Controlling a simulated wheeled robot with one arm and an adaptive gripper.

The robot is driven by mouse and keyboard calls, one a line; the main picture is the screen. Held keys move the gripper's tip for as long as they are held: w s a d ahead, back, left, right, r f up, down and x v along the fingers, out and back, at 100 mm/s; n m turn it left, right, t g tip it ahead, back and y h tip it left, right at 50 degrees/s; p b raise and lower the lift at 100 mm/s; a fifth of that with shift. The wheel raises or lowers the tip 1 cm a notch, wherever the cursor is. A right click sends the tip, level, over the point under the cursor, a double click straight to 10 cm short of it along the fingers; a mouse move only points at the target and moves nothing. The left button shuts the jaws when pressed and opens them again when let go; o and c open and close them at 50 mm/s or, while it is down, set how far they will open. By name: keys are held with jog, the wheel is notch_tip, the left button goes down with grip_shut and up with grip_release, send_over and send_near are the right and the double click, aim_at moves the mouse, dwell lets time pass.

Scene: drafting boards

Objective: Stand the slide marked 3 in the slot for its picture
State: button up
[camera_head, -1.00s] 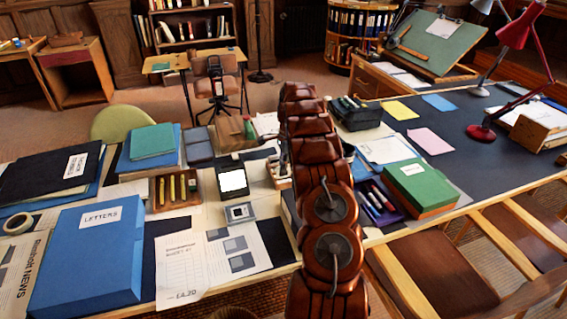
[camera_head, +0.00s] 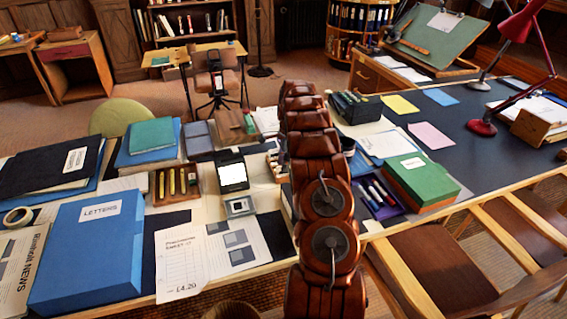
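A small grey square piece with a darker centre (camera_head: 240,206) lies on the table just below a black device with a lit white panel (camera_head: 232,176). It looks like a slide or a small slide holder; no number on it can be read. A pale holder with small items (camera_head: 279,164) stands right of the device, partly hidden by my brown arm. I cannot tell whether it has the slots. A sheet with grey picture squares (camera_head: 258,250) lies in front. My arm rises through the middle of the view, and its links hide my gripper.
A blue LETTERS box (camera_head: 87,255) stands at the left front. A tray of yellow sticks (camera_head: 175,184) is left of the lit device. A green box (camera_head: 421,179) and a purple pen tray (camera_head: 377,198) stand right of my arm. The dark tabletop at right (camera_head: 465,140) has free room.

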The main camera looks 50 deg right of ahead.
notch_tip(320, 180, up, 12)
jog(key=d, duration=0.1)
jog(key=shift+s+d, duration=0.15)
jog(key=shift+s, duration=0.25)
dwell(0.4)
dwell(0.4)
